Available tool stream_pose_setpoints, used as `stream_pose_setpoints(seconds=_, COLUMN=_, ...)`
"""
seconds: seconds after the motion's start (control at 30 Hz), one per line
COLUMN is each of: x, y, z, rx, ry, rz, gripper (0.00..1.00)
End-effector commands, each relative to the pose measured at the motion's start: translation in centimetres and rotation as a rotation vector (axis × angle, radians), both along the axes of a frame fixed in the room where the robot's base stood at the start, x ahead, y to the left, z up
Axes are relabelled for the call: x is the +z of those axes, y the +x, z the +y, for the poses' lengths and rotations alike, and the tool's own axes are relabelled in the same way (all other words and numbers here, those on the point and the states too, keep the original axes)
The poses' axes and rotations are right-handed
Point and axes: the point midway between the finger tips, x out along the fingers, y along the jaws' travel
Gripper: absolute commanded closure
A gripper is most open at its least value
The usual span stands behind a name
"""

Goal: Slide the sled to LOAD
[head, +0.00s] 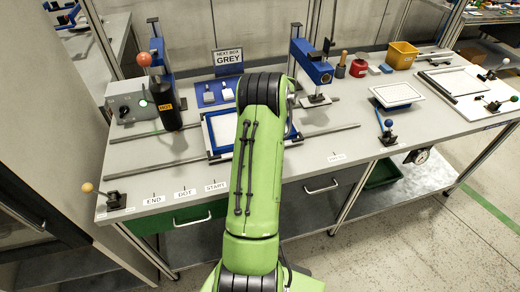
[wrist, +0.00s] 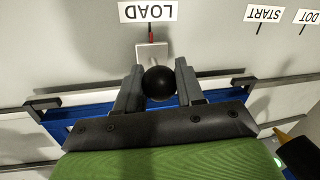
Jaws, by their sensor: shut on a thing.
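The sled (head: 214,152), a blue frame around a white panel, sits on rails at the bench middle, partly hidden by my arm. In the wrist view its blue edge (wrist: 60,122) passes under my gripper. My gripper (wrist: 160,80) is shut on the sled's black ball knob (wrist: 160,83), one finger on each side. A light plate (wrist: 151,51) beside the knob carries a red pointer (wrist: 151,37), which points close to the middle of the LOAD label (wrist: 147,11). In the head view my arm hides the gripper, knob and LOAD label.
START (head: 215,187), DOT (head: 185,192) and END (head: 154,199) labels lie left along the front edge. A NEXT BOX GREY sign (head: 228,59) stands at the back.

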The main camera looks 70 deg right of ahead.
Motion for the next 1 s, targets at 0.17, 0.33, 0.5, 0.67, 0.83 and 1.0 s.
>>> stream_pose_setpoints(seconds=0.17, x=0.2, y=0.2, z=-0.1, rx=0.005, ry=-0.007, rz=-0.005, gripper=0.42)
stream_pose_setpoints(seconds=0.33, x=0.1, y=0.1, z=-0.1, rx=0.003, ry=-0.004, rz=-0.004, gripper=0.38)
stream_pose_setpoints(seconds=0.5, x=0.4, y=0.1, z=-0.1, rx=0.002, ry=-0.005, rz=-0.003, gripper=0.38)
stream_pose_setpoints(seconds=0.67, x=3.6, y=-0.3, z=-0.6, rx=0.001, ry=-0.009, rz=-0.004, gripper=0.38)
stream_pose_setpoints(seconds=0.83, x=8.5, y=-1.0, z=-1.3, rx=0.000, ry=-0.008, rz=-0.004, gripper=0.38)
stream_pose_setpoints(seconds=1.0, x=13.0, y=-1.5, z=-2.0, rx=0.002, ry=-0.007, rz=-0.005, gripper=0.38)
